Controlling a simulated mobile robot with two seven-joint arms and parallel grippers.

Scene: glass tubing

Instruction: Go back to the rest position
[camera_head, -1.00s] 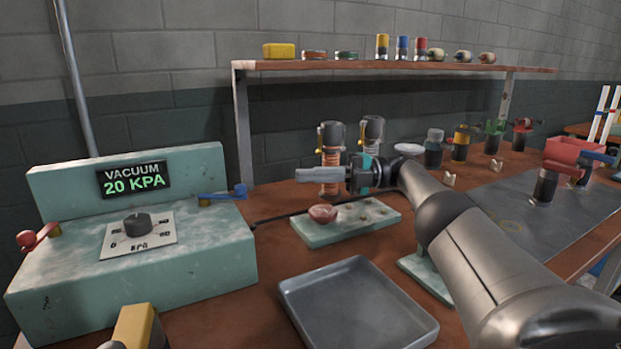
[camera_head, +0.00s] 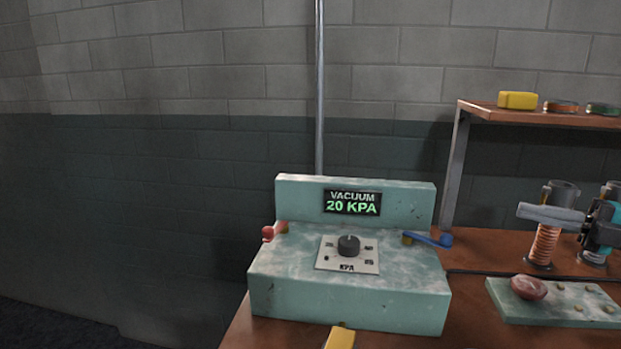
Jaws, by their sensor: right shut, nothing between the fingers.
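My right gripper (camera_head: 530,212) is at the right edge of the head view, its silver fingers closed together and pointing left. It holds nothing. Its fingers pass in front of a copper-coiled cylinder (camera_head: 545,240) and hide part of it; I cannot tell whether they touch. The gripper's dark body is partly cut off by the frame edge. My left gripper is not in view.
A pale green vacuum unit (camera_head: 350,297) reading 20 KPA stands mid-view, with red and blue levers. A shelf (camera_head: 545,115) stands behind. A yellow block (camera_head: 340,340) is cut off at the bottom.

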